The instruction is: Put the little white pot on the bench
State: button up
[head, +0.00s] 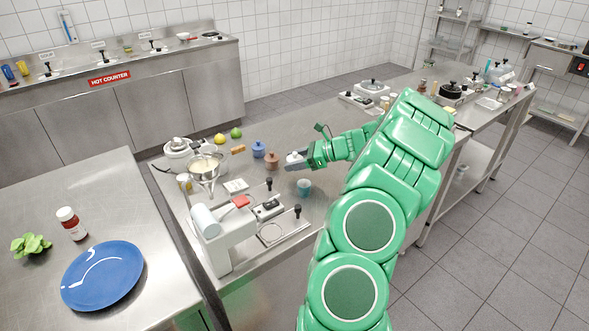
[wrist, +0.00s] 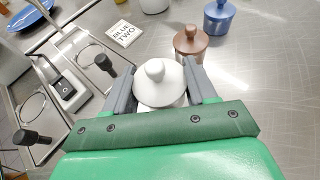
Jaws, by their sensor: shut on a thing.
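The little white pot (wrist: 160,88), with a round knob on its lid, is between the two fingers of my gripper (wrist: 156,86) in the wrist view. The fingers are shut on it from both sides. In the head view the pot (head: 292,156) shows small and pale at the end of my gripper (head: 293,162), over the steel bench (head: 318,200). Its lower part is hidden by my gripper in the wrist view. I cannot tell whether its base touches the bench.
A brown pot (wrist: 190,42) and a blue pot (wrist: 221,17) stand close by on the bench. A "BLUE TWO" card (wrist: 123,33) and a switch unit (wrist: 68,90) lie to the left. A teal cup (head: 304,187) stands nearby. Bare steel lies right of the pots.

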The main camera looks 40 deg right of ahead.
jog(key=shift+w+d+f, duration=0.1)
jog(key=shift+w+f, duration=0.1)
jog(key=shift+f, duration=1.6)
jog(key=shift+f, duration=0.15)
jog(key=o, duration=1.1)
jog(key=shift+o, duration=0.2)
jog(key=shift+s+d+r, duration=0.1)
jog(key=shift+d+r, duration=0.05)
jog(key=shift+r, duration=0.1)
jog(key=v, duration=1.1)
jog(key=shift+s+d, duration=0.2)
jog(key=shift+s, duration=0.1)
